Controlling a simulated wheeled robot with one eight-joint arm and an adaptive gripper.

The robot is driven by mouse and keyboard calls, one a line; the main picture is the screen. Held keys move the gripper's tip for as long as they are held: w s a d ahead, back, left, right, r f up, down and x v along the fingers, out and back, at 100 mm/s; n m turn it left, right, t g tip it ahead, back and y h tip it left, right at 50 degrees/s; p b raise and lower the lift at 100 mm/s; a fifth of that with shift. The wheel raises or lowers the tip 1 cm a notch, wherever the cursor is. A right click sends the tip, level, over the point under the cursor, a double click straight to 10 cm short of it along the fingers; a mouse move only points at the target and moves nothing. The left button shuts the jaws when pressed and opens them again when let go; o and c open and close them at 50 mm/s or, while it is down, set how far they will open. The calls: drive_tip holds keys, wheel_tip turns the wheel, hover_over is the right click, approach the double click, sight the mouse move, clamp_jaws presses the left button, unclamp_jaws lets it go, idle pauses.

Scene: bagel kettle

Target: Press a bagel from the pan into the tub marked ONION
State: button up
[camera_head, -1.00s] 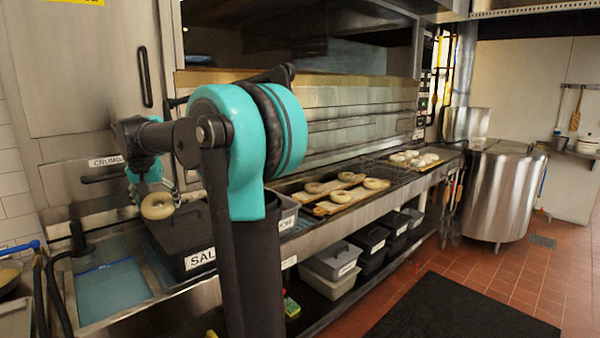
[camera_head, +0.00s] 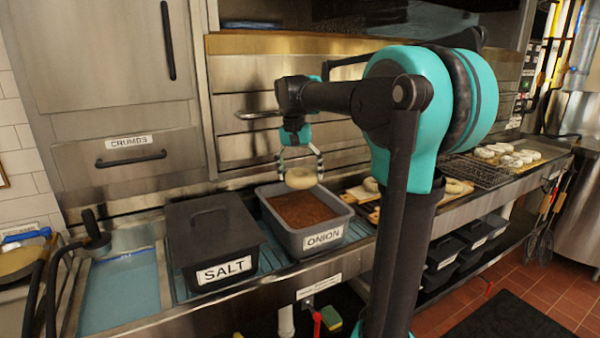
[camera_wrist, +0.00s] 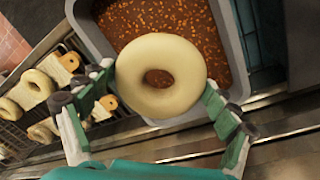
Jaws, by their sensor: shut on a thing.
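My gripper (camera_head: 301,165) is shut on a pale bagel (camera_head: 301,178), held above the far part of the grey tub marked ONION (camera_head: 322,237). The tub is open and filled with a brown-orange topping (camera_head: 300,207). In the wrist view the bagel (camera_wrist: 188,95) lies flat between the two fingers of my gripper (camera_wrist: 165,105), with the topping (camera_wrist: 140,18) beyond it. The bagel appears apart from the topping, though the exact gap is hard to tell. The pan is not clearly identifiable.
A black lidded tub marked SALT (camera_head: 212,240) stands left of the ONION tub. Boards with bagels (camera_head: 452,187) and a wire rack (camera_head: 478,172) lie to the right. A CRUMBS drawer (camera_head: 130,160) is at the back left. A blue surface (camera_head: 120,290) lies at the front left.

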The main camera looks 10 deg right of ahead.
sight(302, 211)
drive_tip(key=shift+f, duration=4.55)
drive_tip(key=shift+f, duration=0.4)
wheel_tip(302, 211, up, 10)
drive_tip(key=shift+s, duration=0.1)
